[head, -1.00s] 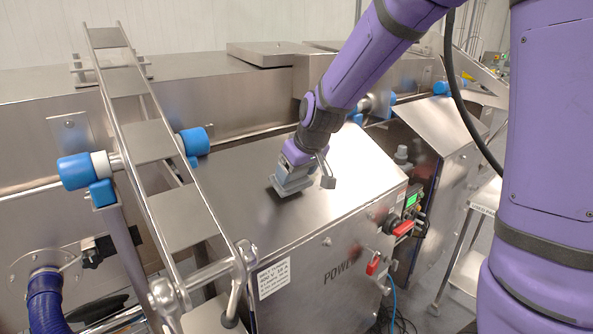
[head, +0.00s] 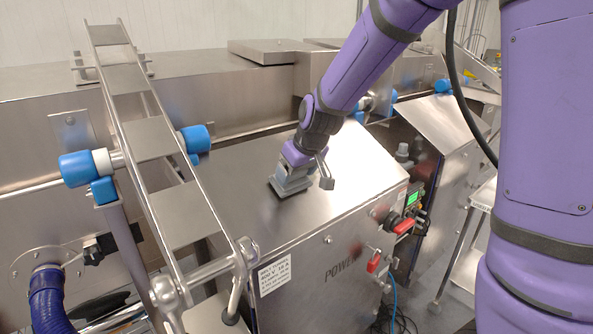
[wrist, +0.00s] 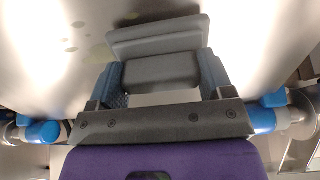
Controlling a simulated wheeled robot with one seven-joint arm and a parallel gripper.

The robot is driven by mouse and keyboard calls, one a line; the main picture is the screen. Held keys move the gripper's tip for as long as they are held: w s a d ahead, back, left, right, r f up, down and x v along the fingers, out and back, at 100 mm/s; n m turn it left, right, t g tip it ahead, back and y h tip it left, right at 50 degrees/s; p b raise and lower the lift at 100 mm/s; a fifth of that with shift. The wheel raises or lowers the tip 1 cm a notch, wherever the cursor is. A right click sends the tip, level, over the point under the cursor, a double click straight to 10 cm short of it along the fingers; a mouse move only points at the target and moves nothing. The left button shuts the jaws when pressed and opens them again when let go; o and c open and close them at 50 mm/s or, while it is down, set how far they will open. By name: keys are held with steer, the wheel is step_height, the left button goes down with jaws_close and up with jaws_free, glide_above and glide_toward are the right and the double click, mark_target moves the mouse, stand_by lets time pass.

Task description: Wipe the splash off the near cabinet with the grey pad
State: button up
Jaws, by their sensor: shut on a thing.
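The near cabinet (head: 235,210) is a steel box with a sloping lid and "POWER" lettering on its front. My gripper (head: 293,172) is above the lid, shut on the grey pad (head: 289,187). The pad lies low over the lid, at or very close to the surface; I cannot tell if it touches. In the wrist view the pad (wrist: 158,38) sits crosswise beyond the fingers, its grey grip block between them. The splash (wrist: 98,50) shows there as several pale yellowish spots left of the pad. I cannot make it out in the head view.
A ladder-like metal frame (head: 160,145) with blue end caps rises left of the lid. Red switches (head: 404,226) and a green display are on the cabinet's right side. A second cabinet (head: 450,150) stands farther right. The lid around the pad is clear.

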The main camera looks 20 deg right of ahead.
steer(key=shift+w+f, duration=0.15)
steer(key=shift+f, duration=0.2)
steer(key=shift+w+d+r, duration=0.1)
steer(key=shift+w+d, duration=0.2)
steer(key=shift+d, duration=0.6)
steer(key=shift+w+d, duration=0.25)
steer(key=shift+d, duration=0.65)
steer(key=shift+w+d, duration=0.6)
steer(key=shift+d, duration=1.2)
steer(key=shift+w+d, duration=0.6)
steer(key=shift+d, duration=1.25)
steer(key=shift+w+d, duration=0.6)
steer(key=shift+d, duration=1.2)
steer(key=shift+a, duration=0.15)
steer(key=shift+s+a, duration=0.3)
steer(key=shift+a, duration=0.5)
steer(key=shift+s+a, duration=0.3)
steer(key=shift+a, duration=0.5)
steer(key=shift+s+a, duration=0.6)
steer(key=shift+a, duration=1.25)
steer(key=shift+s+a, duration=0.55)
steer(key=shift+a, duration=1.3)
steer(key=shift+s+a, duration=0.6)
steer(key=shift+a, duration=1.25)
